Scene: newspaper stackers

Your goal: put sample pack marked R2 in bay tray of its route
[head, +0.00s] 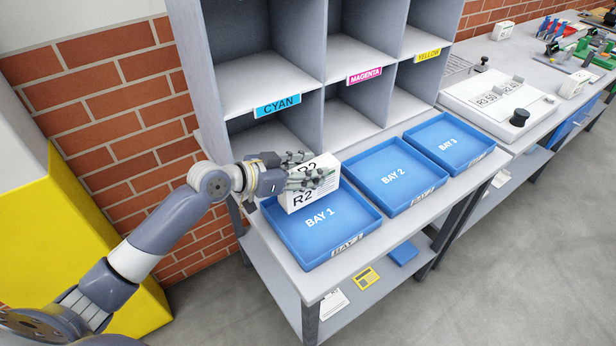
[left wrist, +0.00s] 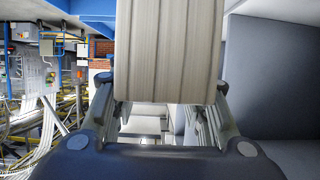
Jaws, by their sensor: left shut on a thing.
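My left gripper (head: 300,171) is shut on a white pack marked R2 (head: 303,197). The pack stands roughly upright over the back-left part of the blue tray marked BAY 1 (head: 357,236); I cannot tell whether it touches the tray. In the left wrist view the pack (left wrist: 168,50) fills the space between the fingers and shows a pale, ridged side. The blue tray marked BAY 2 (head: 425,202) and the blue tray marked BAY 3 (head: 480,162) stand to the right and look empty. My right gripper is not in view.
A grey shelf unit (head: 250,100) with CYAN, MAGENTA and YELLOW labels stands behind the trays. A white device with a black knob (head: 519,118) is on the bench to the right. A lower shelf (head: 345,315) holds a yellow card and a blue item. A yellow box (head: 70,220) stands at left.

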